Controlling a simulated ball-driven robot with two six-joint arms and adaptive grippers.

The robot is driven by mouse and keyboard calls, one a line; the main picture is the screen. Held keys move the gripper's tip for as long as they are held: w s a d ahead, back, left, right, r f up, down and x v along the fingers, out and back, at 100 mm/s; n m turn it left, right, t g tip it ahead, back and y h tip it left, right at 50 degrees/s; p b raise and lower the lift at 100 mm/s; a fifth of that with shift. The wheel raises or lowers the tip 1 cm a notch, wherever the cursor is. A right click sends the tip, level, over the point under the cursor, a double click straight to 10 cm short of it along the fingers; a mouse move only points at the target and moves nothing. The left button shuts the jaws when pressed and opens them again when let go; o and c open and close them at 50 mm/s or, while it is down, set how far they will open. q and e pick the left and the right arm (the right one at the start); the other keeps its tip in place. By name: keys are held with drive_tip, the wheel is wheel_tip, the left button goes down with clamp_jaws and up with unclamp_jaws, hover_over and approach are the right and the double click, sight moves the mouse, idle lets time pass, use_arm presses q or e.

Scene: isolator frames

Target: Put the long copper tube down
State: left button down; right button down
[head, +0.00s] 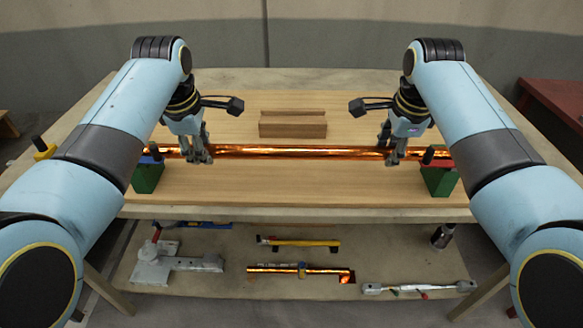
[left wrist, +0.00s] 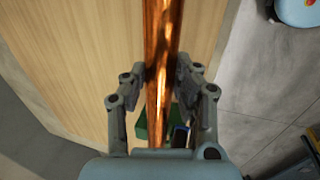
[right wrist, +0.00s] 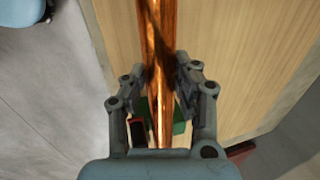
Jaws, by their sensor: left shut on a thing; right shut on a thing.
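The long copper tube (head: 290,153) lies level across the bench from left to right in the head view. My left gripper (head: 204,158) is shut on its left part, and my right gripper (head: 392,160) is shut on its right part. In the left wrist view the tube (left wrist: 162,50) runs between both fingers (left wrist: 162,76). In the right wrist view the tube (right wrist: 159,40) also passes between the fingers (right wrist: 161,78). Green supports stand near its ends, left (head: 147,178) and right (head: 438,180). Whether the tube touches them is unclear.
A wooden block (head: 292,129) sits behind the tube on the wooden bench top (head: 290,185). A lower shelf holds a grey vice-like tool (head: 165,265), a yellow-handled tool (head: 312,243), a short copper piece (head: 300,270) and a silver tool (head: 420,288). The bench before the tube is clear.

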use_arm(q)
drive_tip(key=shift+w+f+b, duration=0.1)
drive_tip(key=shift+f+b, duration=0.6)
use_arm(e)
drive_tip(key=shift+f, duration=0.8)
use_arm(q)
drive_tip(key=c, duration=1.4)
unclamp_jaws()
use_arm(e)
drive_tip(key=c, duration=1.4)
unclamp_jaws()
use_arm(q)
drive_tip(key=o, duration=0.4)
drive_tip(key=shift+s, duration=0.2)
use_arm(e)
drive_tip(key=o, duration=0.4)
drive_tip(key=shift+s, duration=0.15)
use_arm(q)
drive_tip(key=o, duration=0.8)
drive_tip(key=v, duration=1.2)
